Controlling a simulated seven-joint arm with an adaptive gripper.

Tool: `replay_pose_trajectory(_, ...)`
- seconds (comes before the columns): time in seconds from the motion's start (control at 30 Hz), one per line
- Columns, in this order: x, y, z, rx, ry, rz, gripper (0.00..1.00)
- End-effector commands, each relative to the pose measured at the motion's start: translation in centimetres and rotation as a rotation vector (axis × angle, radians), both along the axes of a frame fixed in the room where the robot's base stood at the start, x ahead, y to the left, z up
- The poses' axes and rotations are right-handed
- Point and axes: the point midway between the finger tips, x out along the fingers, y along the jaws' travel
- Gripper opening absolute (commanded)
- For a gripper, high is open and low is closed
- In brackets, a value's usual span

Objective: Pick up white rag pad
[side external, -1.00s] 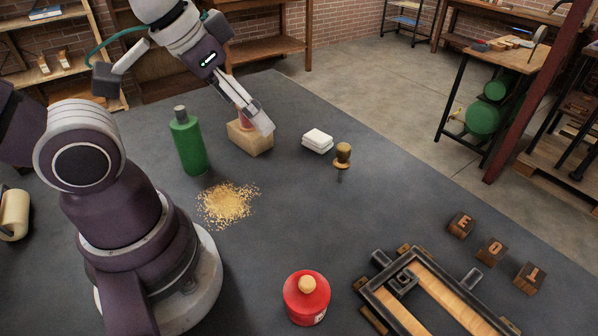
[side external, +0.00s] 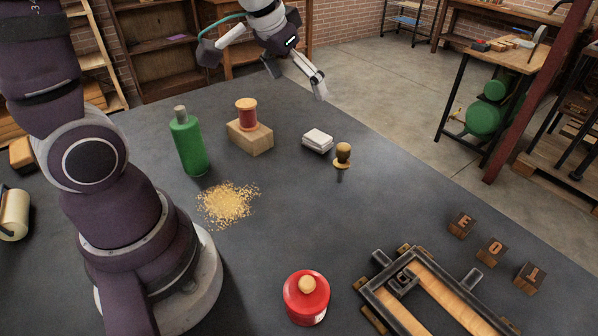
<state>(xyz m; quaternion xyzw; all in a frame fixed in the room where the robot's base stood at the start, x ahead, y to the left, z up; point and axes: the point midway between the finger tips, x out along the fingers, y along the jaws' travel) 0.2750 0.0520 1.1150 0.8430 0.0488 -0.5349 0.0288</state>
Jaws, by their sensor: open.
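The white rag pad (side external: 318,140) is a small, folded, layered square lying flat on the dark grey table (side external: 270,210), right of the wooden block and just behind a small wooden-handled stamp. My gripper (side external: 296,84) is at the top middle of the view, above and beyond the pad near the table's far edge. Its fingers are apart and empty, pointing downward, and it does not touch the pad.
A wooden-handled stamp (side external: 343,155) stands close to the pad. Sawdust-like crumbs (side external: 228,203), a red tin (side external: 306,297), a frame (side external: 430,292) and letter blocks (side external: 490,252) lie nearer.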

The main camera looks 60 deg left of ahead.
Motion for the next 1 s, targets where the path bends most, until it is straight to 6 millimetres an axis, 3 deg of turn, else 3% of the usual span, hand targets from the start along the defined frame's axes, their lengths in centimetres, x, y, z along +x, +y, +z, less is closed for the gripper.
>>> replay_pose_trajectory(0.1,3.5,3.4,-3.8,-0.007,0.031,0.052,0.98)
replay_pose_trajectory(0.3,6.0,6.9,-8.5,-0.010,0.045,0.096,0.98)
replay_pose_trajectory(1.0,10.1,8.0,-18.1,-0.012,0.048,0.099,0.98)
